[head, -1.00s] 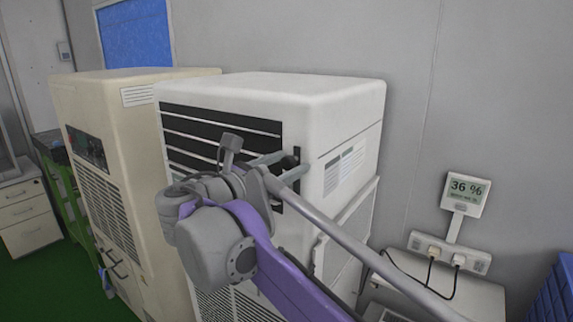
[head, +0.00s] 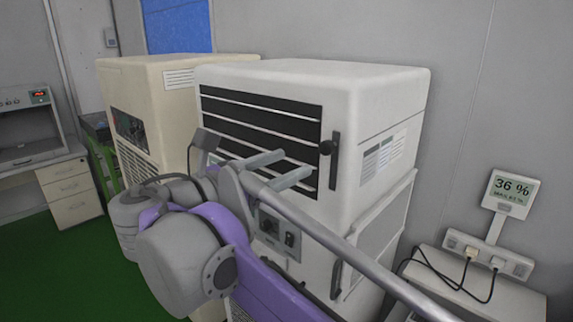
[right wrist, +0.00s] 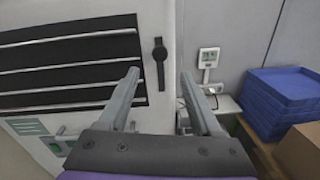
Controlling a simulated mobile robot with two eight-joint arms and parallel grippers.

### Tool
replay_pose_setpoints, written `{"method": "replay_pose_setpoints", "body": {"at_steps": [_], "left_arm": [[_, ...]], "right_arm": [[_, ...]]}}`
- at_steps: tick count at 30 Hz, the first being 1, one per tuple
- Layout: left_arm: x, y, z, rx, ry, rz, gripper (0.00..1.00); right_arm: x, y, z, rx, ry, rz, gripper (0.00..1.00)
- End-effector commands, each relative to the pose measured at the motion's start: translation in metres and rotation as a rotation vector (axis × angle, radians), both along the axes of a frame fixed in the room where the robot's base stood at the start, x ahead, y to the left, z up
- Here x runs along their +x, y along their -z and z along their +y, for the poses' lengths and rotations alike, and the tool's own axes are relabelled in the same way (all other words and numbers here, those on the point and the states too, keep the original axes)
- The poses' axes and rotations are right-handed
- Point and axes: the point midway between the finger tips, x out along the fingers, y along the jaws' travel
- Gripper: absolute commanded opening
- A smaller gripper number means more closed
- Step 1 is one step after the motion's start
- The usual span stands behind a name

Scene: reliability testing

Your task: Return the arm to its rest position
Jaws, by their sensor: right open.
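My right arm crosses the lower middle of the head view, with its purple link (head: 270,285) in front of the white cabinet. My right gripper (head: 300,166) has its two grey fingers apart and empty, in front of the white cabinet (head: 395,110) with dark horizontal slats. In the right wrist view the open fingers (right wrist: 160,85) point toward the cabinet's right edge, with nothing between them. My left gripper is not in view.
A beige cabinet (head: 150,75) stands left of the white one. A humidity display (head: 512,190) reading 36 % and a socket strip (head: 487,256) are on the right. Blue trays (right wrist: 290,95) and a cardboard box (right wrist: 300,150) are at the right. Green floor (head: 50,265) is open at left.

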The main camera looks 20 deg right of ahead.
Motion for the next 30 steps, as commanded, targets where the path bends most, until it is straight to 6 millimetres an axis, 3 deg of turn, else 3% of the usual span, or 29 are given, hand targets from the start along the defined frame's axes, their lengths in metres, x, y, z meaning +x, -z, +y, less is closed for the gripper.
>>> {"method": "replay_pose_setpoints", "body": {"at_steps": [4,7,11,12,16,21,24,27,30], "left_arm": [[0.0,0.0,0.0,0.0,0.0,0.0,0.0],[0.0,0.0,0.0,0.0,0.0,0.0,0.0],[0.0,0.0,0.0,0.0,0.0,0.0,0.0],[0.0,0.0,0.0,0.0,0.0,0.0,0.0],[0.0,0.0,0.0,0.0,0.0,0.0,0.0],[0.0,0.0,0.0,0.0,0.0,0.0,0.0],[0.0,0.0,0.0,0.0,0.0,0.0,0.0],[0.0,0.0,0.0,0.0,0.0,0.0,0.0],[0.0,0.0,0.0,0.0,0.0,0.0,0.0]], "right_arm": [[-0.002,0.012,-0.008,0.042,0.004,-0.005,0.66],[-0.006,0.049,-0.028,0.168,0.013,-0.024,0.66],[-0.026,0.131,-0.06,0.467,0.066,-0.1,0.66],[-0.035,0.16,-0.068,0.577,0.095,-0.136,0.66],[-0.072,0.254,-0.081,0.949,0.236,-0.299,0.66],[-0.126,0.367,-0.069,1.458,0.542,-0.62,0.66],[-0.148,0.411,-0.055,1.694,0.737,-0.817,0.66],[-0.16,0.436,-0.043,1.853,0.894,-0.97,0.66],[-0.167,0.449,-0.036,1.943,0.992,-1.062,0.66]]}}
